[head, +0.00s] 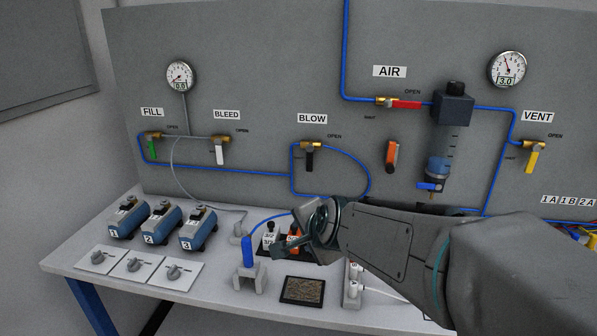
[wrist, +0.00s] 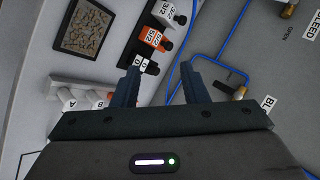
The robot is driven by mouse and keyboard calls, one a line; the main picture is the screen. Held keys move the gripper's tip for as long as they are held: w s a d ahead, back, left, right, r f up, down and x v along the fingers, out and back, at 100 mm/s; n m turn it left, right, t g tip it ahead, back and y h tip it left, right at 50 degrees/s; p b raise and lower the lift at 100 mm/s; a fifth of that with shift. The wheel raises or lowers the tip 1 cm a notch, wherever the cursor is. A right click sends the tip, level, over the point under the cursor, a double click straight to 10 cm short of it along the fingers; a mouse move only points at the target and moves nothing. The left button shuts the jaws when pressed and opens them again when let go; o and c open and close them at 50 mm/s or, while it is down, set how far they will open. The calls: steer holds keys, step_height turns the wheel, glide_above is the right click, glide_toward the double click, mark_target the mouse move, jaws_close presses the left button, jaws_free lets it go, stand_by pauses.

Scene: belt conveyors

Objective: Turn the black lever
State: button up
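The black lever (head: 310,160) hangs straight down from a brass valve (head: 311,145) under the BLOW label (head: 312,118) on the grey panel. In the wrist view, the lever (wrist: 222,79) appears dark beside its brass valve, just right of the right finger. My gripper (head: 285,245) is over the bench, below and in front of the lever, apart from it. In the wrist view, my gripper (wrist: 161,72) has its two fingers spread with nothing held between them.
Blue tubing (head: 355,160) loops around the BLOW valve. A blue hand nozzle (head: 247,250) stands in a grey holder on the bench. A dark square tray (head: 303,290) and a block of switches (head: 270,237) sit near my gripper.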

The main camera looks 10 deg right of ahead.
steer(key=w+a+m+t+h+b, duration=0.1)
steer(key=w+m+t+b, duration=0.25)
steer(key=w+m, duration=0.65)
steer(key=m+t+h+b, duration=0.4)
steer(key=m+h, duration=0.3)
steer(key=m, duration=1)
glide_toward(310, 165)
steer(key=p+x, duration=0.3)
steer(key=x, duration=0.8)
steer(key=shift+a, duration=0.1)
jaws_close()
